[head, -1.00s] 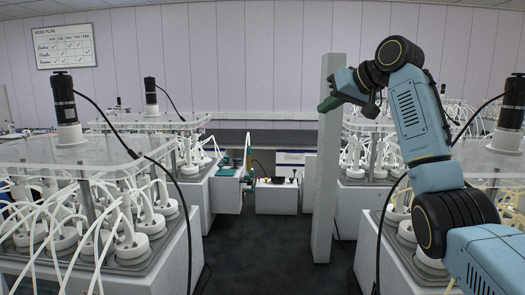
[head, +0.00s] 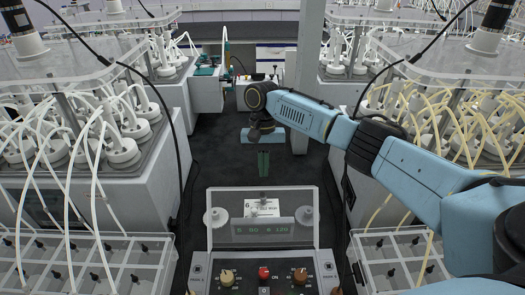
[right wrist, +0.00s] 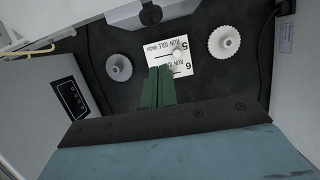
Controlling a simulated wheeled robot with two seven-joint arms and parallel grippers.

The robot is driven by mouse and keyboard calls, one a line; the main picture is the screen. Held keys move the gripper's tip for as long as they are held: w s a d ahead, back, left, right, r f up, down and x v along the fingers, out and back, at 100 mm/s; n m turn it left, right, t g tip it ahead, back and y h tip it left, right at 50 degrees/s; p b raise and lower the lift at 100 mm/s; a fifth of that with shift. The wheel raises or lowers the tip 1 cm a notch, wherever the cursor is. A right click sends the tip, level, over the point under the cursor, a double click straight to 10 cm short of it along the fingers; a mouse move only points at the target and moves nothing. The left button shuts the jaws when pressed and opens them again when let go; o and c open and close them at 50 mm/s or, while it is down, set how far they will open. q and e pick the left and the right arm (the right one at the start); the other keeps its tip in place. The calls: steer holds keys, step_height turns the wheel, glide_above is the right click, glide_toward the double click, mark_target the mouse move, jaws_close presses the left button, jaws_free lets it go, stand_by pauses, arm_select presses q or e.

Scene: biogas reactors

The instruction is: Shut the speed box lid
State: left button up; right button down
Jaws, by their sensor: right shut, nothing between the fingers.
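The speed box (head: 262,268) is at the bottom middle of the head view, with knobs, a red button and a lit display. Its clear lid (head: 240,238) stands raised at the back of the box. A white label card and two white toothed wheels show at the lid; the card (right wrist: 175,58) and wheels (right wrist: 118,67) also show in the right wrist view. My right gripper (head: 263,174) is shut and empty, its green fingers pointing down just beyond the lid's top edge in the head view. In the wrist view its fingertips (right wrist: 159,72) overlap the card; contact cannot be told. My left gripper is out of view.
Reactor benches with white tubes (head: 90,135) stand on the left and with yellowish tubes (head: 460,125) on the right. Clear-walled trays (head: 90,275) flank the box. A grey post (head: 308,60) rises behind my right arm. Dark floor (head: 215,150) is open between the benches.

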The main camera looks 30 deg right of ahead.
steer(key=shift+s+a+f+p, duration=0.25)
steer(key=shift+s+a+p, duration=0.35)
steer(key=shift+s, duration=0.3)
steer(key=shift+s+a+f+p, duration=0.25)
steer(key=shift+s+a+p, duration=0.3)
steer(key=shift+s, duration=0.35)
steer(key=shift+w+a, duration=0.15)
